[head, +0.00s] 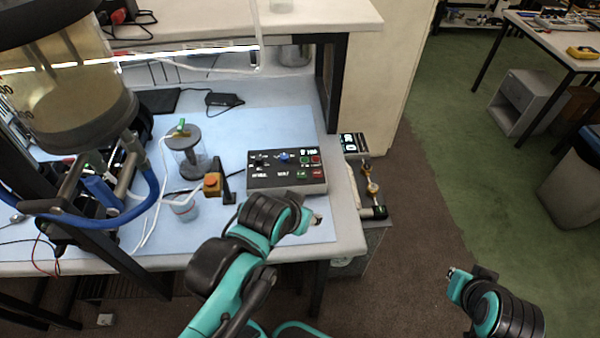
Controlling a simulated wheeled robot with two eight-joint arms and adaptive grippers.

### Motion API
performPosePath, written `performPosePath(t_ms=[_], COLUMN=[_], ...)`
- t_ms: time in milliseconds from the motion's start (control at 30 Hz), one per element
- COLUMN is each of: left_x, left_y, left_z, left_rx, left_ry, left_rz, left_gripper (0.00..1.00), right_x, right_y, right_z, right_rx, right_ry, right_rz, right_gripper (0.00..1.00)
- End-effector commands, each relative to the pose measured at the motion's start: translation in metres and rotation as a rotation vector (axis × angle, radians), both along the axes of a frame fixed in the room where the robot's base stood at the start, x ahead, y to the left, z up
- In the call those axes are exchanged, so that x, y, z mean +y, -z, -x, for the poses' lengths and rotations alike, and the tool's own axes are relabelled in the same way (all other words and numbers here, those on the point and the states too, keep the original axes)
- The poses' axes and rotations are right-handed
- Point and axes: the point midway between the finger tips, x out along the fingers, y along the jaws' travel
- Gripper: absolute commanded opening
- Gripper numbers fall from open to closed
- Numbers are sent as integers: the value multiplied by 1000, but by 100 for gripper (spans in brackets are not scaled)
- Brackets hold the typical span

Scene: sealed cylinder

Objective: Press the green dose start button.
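A dark control box (262,183) lies on the blue work surface near its right side. The labels are too small to read, so I cannot tell which is the dose start button. My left gripper (316,218) is just in front of the box's lower right corner, apart from the buttons. My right gripper (453,271) is off the bench, over the floor at the right. Both grippers are too small and turned to show their finger opening.
A clear cylinder vessel (188,155), a small cup (184,208) and an orange-topped yellow switch (212,184) stand left of the box. A large tank (75,100) with a blue hose fills the left. A fitting with brass parts (371,187) is right of the bench.

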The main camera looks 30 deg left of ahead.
Motion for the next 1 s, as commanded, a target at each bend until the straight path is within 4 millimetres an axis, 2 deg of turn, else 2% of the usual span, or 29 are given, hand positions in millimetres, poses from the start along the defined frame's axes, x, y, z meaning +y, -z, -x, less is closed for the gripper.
performPosePath(t_ms=[333, 367, 500, 533, 1000], left_x=[0, 0, 0, 0, 0], left_y=[0, 0, 0, 0, 0], left_z=[0, 0, 0, 0, 0], left_rx=[0, 0, 0, 0, 0], left_ry=[0, 0, 0, 0, 0], left_rz=[0, 0, 0, 0, 0], left_gripper=[44, 39, 2, 0, 0], right_x=[0, 0, 0, 0, 0], right_y=[0, 0, 0, 0, 0], right_z=[0, 0, 0, 0, 0], right_rx=[0, 0, 0, 0, 0], right_ry=[0, 0, 0, 0, 0], right_rz=[0, 0, 0, 0, 0], right_gripper=[0, 0, 0, 0, 0])
